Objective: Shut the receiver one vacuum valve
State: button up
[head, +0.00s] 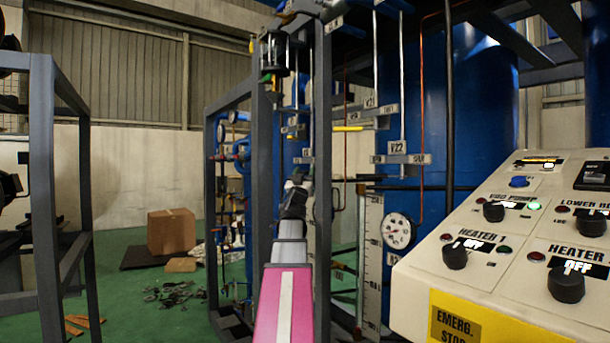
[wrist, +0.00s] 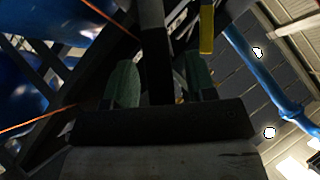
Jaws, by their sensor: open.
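My gripper (head: 297,182) is in front of the dark steel frame in the middle of the head view, at the end of my raised arm. In the wrist view its two greenish fingers (wrist: 158,78) stand apart, with a dark upright bar showing between them. I cannot tell whether they touch the bar. A yellow lever-like bar (head: 348,128) lies level behind the frame, right of and above my gripper. A yellow piece (wrist: 207,30) also shows in the wrist view beyond the right finger. I cannot tell which part is the receiver one vacuum valve.
The control panel (head: 520,240) fills the lower right. A dial gauge (head: 397,231) and a blue tank (head: 465,110) stand behind it. The frame post (head: 322,180) is close to my gripper. A cardboard box (head: 172,231) and scattered tools (head: 174,293) lie on the green floor left.

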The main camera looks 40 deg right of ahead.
jog(key=v, duration=1)
jog(key=shift+s+a+f, duration=0.2)
jog(key=shift+f, duration=0.05)
